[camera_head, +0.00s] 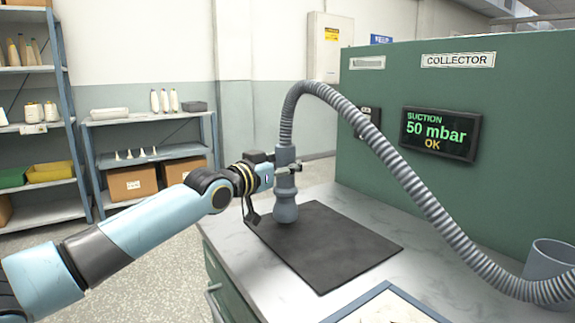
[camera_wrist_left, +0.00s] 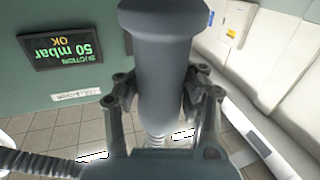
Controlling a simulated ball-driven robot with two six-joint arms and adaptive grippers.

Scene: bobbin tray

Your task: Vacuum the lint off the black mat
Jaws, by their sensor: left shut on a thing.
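The black mat (camera_head: 330,248) lies flat on the grey worktop. Lint on it is too small to make out in the head view. My left gripper (camera_head: 288,170) is shut on the grey vacuum nozzle (camera_head: 286,205), which hangs upright over the mat's far left part. The nozzle's wide lower end is at or just above the mat; I cannot tell whether it touches. In the left wrist view the nozzle (camera_wrist_left: 160,50) stands between the two fingers. A ribbed grey hose (camera_head: 410,185) arches from the nozzle's top to the right. My right gripper is out of view.
The green collector panel (camera_head: 490,90) stands behind the worktop, with a display (camera_head: 440,134) reading "SUCTION 50 mbar OK". A grey cup-like holder (camera_head: 549,262) is at the right, beside the hose. A blue-edged tray (camera_head: 385,306) sits at the front. Shelves (camera_head: 150,150) stand far left.

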